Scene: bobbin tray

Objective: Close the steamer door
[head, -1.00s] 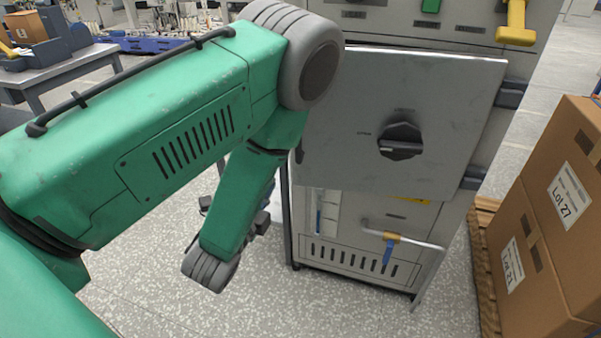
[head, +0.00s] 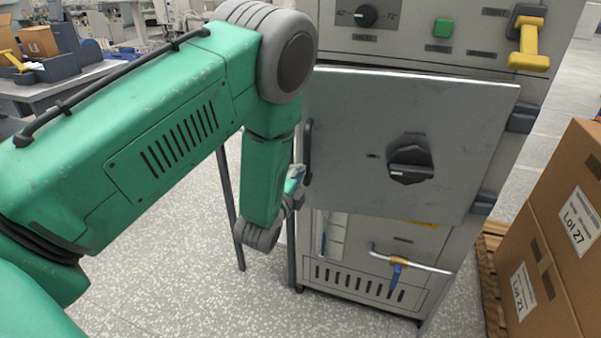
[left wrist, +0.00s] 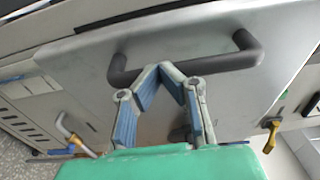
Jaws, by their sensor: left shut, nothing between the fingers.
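The steamer door (head: 350,110) is a flat grey metal panel on the cabinet front, with hinges at its right and a black knob (head: 410,165). Its dark bar handle (head: 308,150) is at the left edge; it also spans the left wrist view (left wrist: 185,68). The door lies close to the cabinet front; I cannot tell if it is flush. My left gripper (head: 297,178) is beside the handle's lower end, partly hidden by my green arm. In the left wrist view its fingertips (left wrist: 160,72) are together and empty at the handle; contact is unclear. My right gripper is out of view.
A yellow handle (head: 529,55) and a green button (head: 443,28) are on the panel above the door. A pipe with a blue-handled valve (head: 397,275) sticks out below. Cardboard boxes (head: 560,235) stand on a pallet at right.

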